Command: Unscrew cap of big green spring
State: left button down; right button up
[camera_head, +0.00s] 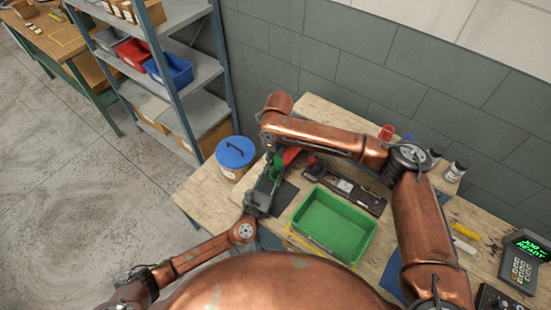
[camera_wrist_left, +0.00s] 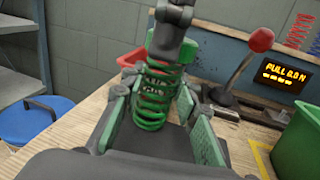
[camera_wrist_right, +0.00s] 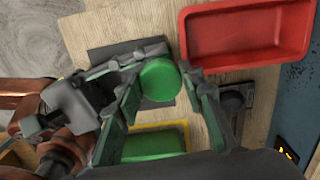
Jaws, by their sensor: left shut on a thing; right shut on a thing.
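The big green spring (camera_wrist_left: 152,100) stands upright between the green-padded fingers of my left gripper (camera_wrist_left: 152,98), which is shut on it. In the head view my left gripper (camera_head: 264,186) is at the left part of the workbench and the spring is mostly hidden. The green round cap (camera_wrist_right: 159,80) shows from above in the right wrist view. My right gripper (camera_wrist_right: 160,86) is shut on it, one finger at each side. Whether the cap has turned cannot be told.
A green tray (camera_head: 308,222) is right of my grippers. A red tray (camera_wrist_right: 245,8) lies close behind the cap. A lever with a red knob (camera_wrist_left: 261,40) stands beside a "PULL DOWN" display (camera_wrist_left: 281,76). A blue-lidded bucket (camera_head: 236,152) stands to the left.

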jog(key=shift+s+f+n, duration=0.2)
jog(key=shift+s+n, duration=0.1)
jog(key=shift+n, duration=0.7)
jog(key=o, duration=1.3)
jog(key=shift+w+r, duration=0.1)
